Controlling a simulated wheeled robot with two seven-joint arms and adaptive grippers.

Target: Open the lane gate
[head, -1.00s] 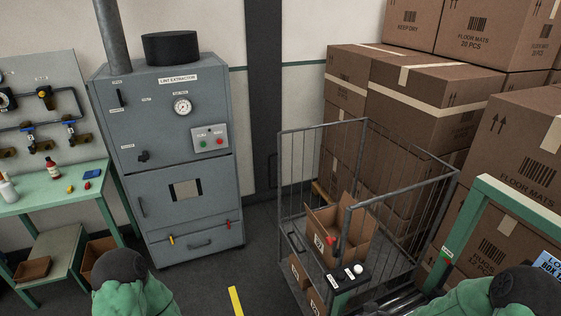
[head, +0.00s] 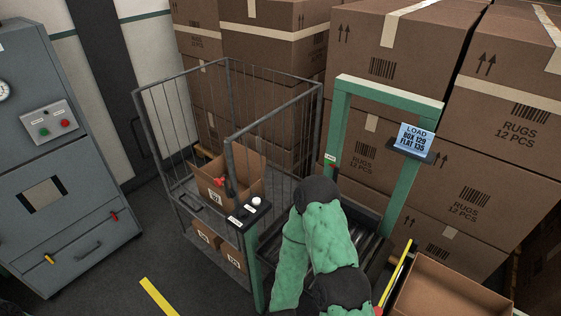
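A green frame (head: 388,90) stands at the right over a roller conveyor (head: 372,240); I cannot tell for certain which part is the lane gate. The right gripper cannot be made out. My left gripper is out of view.
A wire cage cart (head: 190,110) with open cartons (head: 240,170) stands left of the post. A yellow bar (head: 397,272) and an open box (head: 450,290) are at lower right. Stacked cartons (head: 420,50) fill the back. The grey machine (head: 60,190) is at left.

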